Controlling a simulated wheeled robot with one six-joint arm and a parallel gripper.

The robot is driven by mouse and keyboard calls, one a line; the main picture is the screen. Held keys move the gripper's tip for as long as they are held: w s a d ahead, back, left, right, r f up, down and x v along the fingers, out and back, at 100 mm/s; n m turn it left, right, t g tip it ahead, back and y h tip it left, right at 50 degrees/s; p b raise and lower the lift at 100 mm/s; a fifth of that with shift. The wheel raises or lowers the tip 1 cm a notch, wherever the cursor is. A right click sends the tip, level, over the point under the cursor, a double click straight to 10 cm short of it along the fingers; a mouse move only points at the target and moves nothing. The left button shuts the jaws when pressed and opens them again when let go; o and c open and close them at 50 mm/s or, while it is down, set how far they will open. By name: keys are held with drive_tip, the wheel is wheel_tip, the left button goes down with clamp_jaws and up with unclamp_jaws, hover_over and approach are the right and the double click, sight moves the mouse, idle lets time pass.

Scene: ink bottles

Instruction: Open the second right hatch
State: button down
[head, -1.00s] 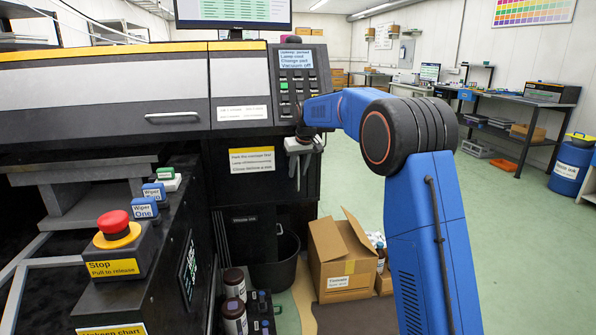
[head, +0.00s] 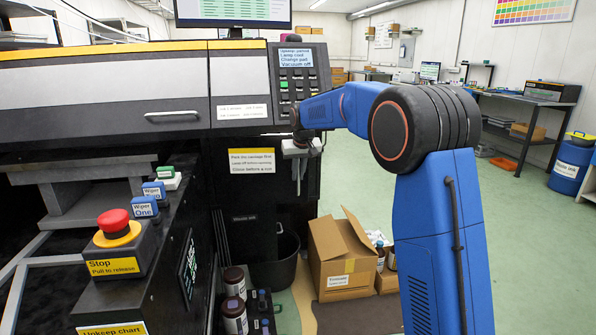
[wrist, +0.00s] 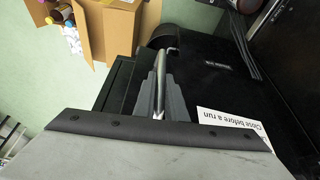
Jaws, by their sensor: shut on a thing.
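The machine's lower right front holds a black hatch (head: 305,195) below the keypad. My gripper (head: 299,158) is in front of its upper part, at the end of the blue arm. In the wrist view, my gripper's grey fingers (wrist: 160,96) are shut on a slim metal handle bar (wrist: 161,80) standing off the black hatch face (wrist: 205,75). A white label reading "Close before a run" (wrist: 232,130) lies beside the fingers in that view. How far the hatch stands open is hard to tell.
An open cardboard box (head: 342,255) stands on the floor close below and right of the hatch. Bottles (head: 234,312) and a black bin (head: 278,258) stand at the machine's foot. Green floor (head: 500,215) is free to the right.

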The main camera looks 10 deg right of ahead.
drive_tip(key=s+a+m+h, duration=0.2)
drive_tip(key=s+a+m, duration=0.5)
drive_tip(key=s, duration=0.8)
drive_tip(key=s+a+m+g, duration=0.1)
drive_tip(key=s+a, duration=0.3)
drive_tip(key=a, duration=0.4)
drive_tip(key=s+a+m+h, duration=0.1)
drive_tip(key=s+a+m, duration=0.1)
drive_tip(key=s+a, duration=0.2)
drive_tip(key=shift+a+g+h, duration=0.3)
drive_tip(key=shift+a+g, duration=0.1)
drive_tip(key=shift+a, duration=1.5)
drive_tip(key=c, duration=1.8)
unclamp_jaws()
